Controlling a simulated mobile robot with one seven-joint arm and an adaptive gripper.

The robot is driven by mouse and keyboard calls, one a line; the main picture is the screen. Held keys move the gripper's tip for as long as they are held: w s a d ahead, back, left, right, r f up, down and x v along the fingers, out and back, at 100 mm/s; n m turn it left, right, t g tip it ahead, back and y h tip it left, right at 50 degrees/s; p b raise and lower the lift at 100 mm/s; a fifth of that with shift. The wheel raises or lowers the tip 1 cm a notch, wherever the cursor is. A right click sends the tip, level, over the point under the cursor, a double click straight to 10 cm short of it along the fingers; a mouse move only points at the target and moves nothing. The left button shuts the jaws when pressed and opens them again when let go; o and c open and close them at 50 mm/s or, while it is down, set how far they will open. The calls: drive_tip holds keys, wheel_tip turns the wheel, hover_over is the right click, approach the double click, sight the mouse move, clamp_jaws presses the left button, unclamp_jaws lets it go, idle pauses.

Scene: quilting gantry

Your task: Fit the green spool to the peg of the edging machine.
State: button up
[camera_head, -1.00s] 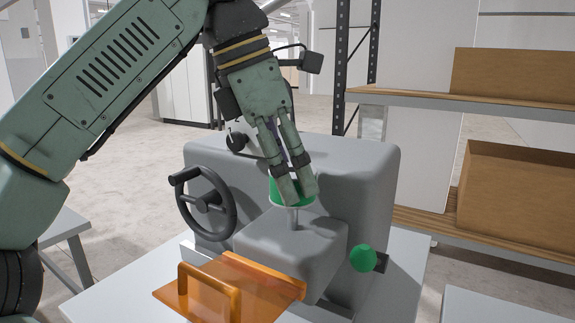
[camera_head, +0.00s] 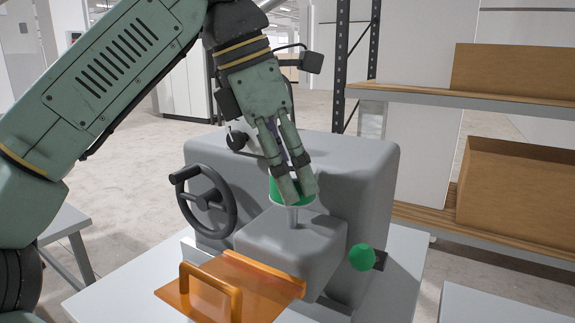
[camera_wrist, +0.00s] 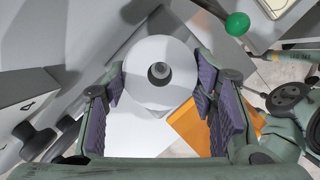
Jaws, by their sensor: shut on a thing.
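The green spool (camera_head: 275,199) sits between the fingers of my gripper (camera_head: 296,188), which is shut on it above the edging machine (camera_head: 355,180). The fingers hide much of the spool. The machine's thin grey peg (camera_head: 292,217) stands on a grey block, and its lower part shows directly under the spool. In the wrist view the spool's pale round end (camera_wrist: 142,88) lies between my gripper's purple-padded fingers (camera_wrist: 160,85). A grey round tip shows in its dark central hole. I cannot tell how far the peg reaches into the spool.
The machine has a black handwheel (camera_head: 205,203) at left and a green knob (camera_head: 362,257) at right. An orange plate with a handle (camera_head: 230,288) lies in front. The machine stands on a pale table (camera_head: 405,262). Shelves with cardboard boxes (camera_head: 515,200) are at right.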

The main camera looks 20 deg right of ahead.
drive_tip(key=shift+f+b, duration=1.3)
drive_tip(key=shift+f, duration=0.95)
drive_tip(key=o, duration=1.4)
drive_tip(key=shift+c, duration=0.2)
drive_tip(key=v, duration=0.4)
drive_tip(key=shift+r, duration=0.3)
drive_tip(key=a, duration=1.2)
drive_tip(key=shift+s+a+r, duration=0.15)
drive_tip(key=shift+s+a, duration=0.05)
drive_tip(key=shift+s, duration=0.1)
